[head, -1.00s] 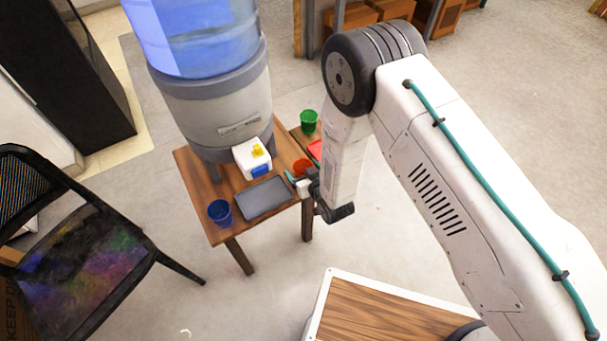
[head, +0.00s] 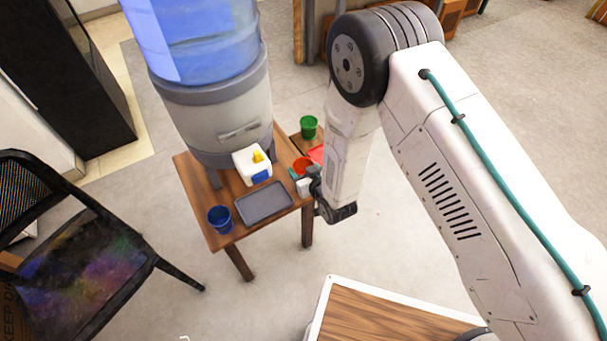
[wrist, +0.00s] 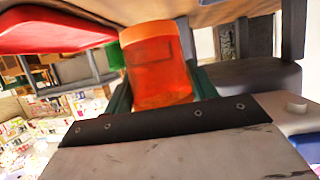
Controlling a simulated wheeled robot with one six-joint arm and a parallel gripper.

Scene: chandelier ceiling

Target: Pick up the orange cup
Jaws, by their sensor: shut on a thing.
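The orange cup (head: 301,165) is at the right edge of the small wooden table. It also fills the middle of the wrist view (wrist: 158,65), between my gripper's two green-tipped fingers. My gripper (head: 297,174) is shut on the cup. The fingers and arm partly hide the cup in the head view, and I cannot tell whether its base touches the table.
A blue cup (head: 220,220), a grey tray (head: 264,217) and a white box with yellow and blue parts (head: 252,166) stand on the table. A water dispenser (head: 217,120) stands behind them. A green cup (head: 308,127) and a red item (head: 317,154) lie beyond. A black chair (head: 75,262) is at left.

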